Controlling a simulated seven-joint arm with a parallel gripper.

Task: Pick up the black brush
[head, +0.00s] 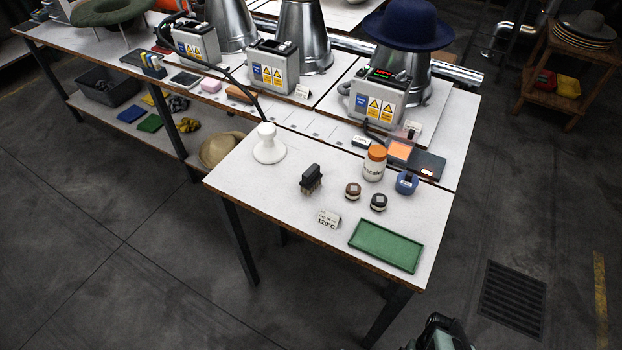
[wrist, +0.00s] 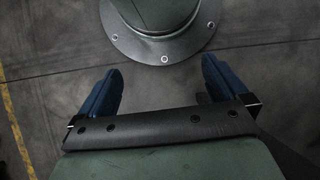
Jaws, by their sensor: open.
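The black brush (head: 311,178) stands on the white table (head: 262,205) in the head view, with its dark block on top and brownish bristles down. It is left of two small round jars and behind the small 120°C card. My gripper (wrist: 161,92) shows in the wrist view with its two blue fingers wide apart and nothing between them. It is over the dark floor, away from the table. In the head view only part of my arm shows at the bottom edge, and the fingers cannot be made out there. The brush is not in the wrist view.
Near the brush are a white stand (head: 268,147), a 120°C card (head: 328,219), an orange-capped bottle (head: 374,165), a blue round container (head: 406,183) and a green tray (head: 386,246). Hat press machines (head: 378,97) line the back. The table's front left is bare.

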